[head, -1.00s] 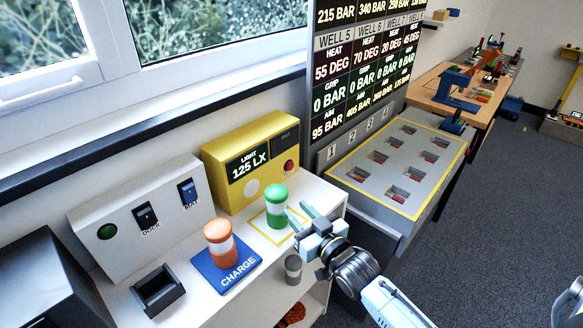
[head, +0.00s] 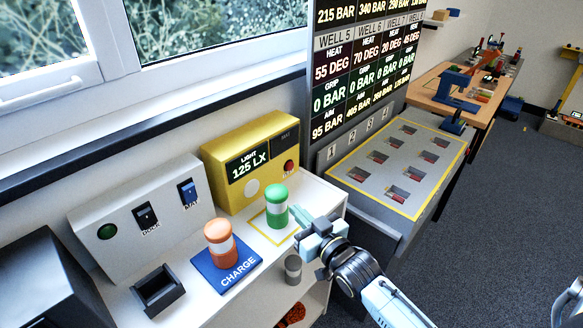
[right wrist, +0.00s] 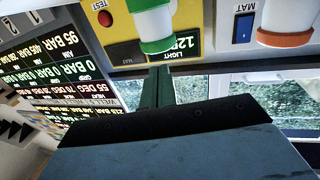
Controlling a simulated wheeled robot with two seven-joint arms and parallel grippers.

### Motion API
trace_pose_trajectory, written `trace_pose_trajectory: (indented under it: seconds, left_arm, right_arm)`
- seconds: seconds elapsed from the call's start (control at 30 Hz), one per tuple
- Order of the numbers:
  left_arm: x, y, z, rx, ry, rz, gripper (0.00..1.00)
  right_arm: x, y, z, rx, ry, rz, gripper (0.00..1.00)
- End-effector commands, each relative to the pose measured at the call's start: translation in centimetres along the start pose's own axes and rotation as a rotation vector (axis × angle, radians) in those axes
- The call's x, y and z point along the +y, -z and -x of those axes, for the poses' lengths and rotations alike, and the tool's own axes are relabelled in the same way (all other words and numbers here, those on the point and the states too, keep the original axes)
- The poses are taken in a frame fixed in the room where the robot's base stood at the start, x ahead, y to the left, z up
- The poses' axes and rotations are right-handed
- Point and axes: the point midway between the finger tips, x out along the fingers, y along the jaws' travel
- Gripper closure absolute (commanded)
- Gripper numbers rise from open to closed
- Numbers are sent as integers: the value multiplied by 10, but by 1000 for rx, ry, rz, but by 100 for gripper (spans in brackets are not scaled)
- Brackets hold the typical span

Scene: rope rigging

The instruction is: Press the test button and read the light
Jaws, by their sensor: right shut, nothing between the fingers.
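The yellow light tester (head: 222,160) stands at the back of the white bench, and its display reads "LIGHT 125 LX". Its red test button (head: 289,167) is at the right of its face. In the right wrist view the button (right wrist: 105,18) shows upside down with the label TEST. A green and white canister (head: 276,207) stands in a yellow-outlined square before the tester. My right gripper (head: 302,217) is shut and empty, just right of the canister and in front of the button, apart from the button. My left gripper is not in view.
An orange and white canister (head: 219,243) stands on the blue CHARGE mat (head: 236,278). A grey switch panel (head: 130,235) stands left, and a tray with wells (head: 375,202) lies right.

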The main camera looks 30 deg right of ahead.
Motion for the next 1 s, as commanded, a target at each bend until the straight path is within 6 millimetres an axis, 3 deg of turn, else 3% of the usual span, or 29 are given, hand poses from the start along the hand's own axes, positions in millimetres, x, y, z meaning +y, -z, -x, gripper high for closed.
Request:
trace_pose_trajectory:
  seconds: [0.67,0.77,0.87,1.0]
  left_arm:
    - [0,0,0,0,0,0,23]
    - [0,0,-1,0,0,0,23]
    - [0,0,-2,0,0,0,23]
    - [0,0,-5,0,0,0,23]
  right_arm:
    - [-1,-5,1,-17,-1,0,100]
    - [-4,-26,8,-99,-7,2,100]
    - [-11,-70,26,-262,-17,5,100]
    - [-21,-156,68,-545,-27,16,100]
